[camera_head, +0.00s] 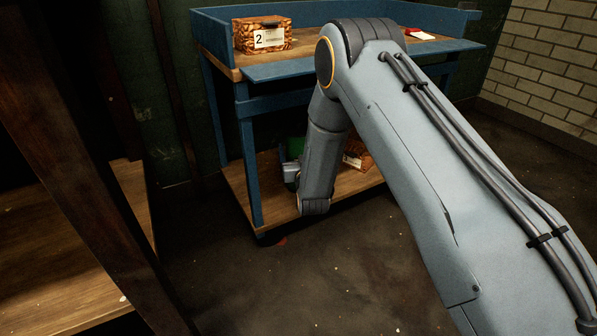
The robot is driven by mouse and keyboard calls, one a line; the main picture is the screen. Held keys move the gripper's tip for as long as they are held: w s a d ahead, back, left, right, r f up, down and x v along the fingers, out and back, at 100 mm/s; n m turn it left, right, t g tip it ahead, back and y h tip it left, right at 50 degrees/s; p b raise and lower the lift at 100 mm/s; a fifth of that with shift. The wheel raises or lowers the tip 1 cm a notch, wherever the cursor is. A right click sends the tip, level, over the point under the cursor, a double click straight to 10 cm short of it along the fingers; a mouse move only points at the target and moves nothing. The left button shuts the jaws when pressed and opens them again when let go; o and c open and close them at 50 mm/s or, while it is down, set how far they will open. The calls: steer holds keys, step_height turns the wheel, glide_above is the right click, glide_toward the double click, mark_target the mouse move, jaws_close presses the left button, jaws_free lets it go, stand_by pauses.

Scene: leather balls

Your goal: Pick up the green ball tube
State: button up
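A dark green object (295,147), likely the green ball tube, shows as a small patch above the lower shelf of the blue workbench. My arm hides most of it, so its full shape cannot be made out. My gripper (290,184) is at the lower shelf, just below and slightly left of the green patch. The wrist hides most of the gripper. Its fingers cannot be made out, nor whether it touches the green object.
The blue workbench (246,165) has a woven box labelled 2 (262,36) on top. Another woven box (357,158) sits on the lower shelf, right of my wrist. Blue legs border the shelf. A wooden rack (60,255) stands at left; floor (330,275) in front is clear.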

steer(key=c, duration=1.7)
steer(key=shift+c, duration=0.2)
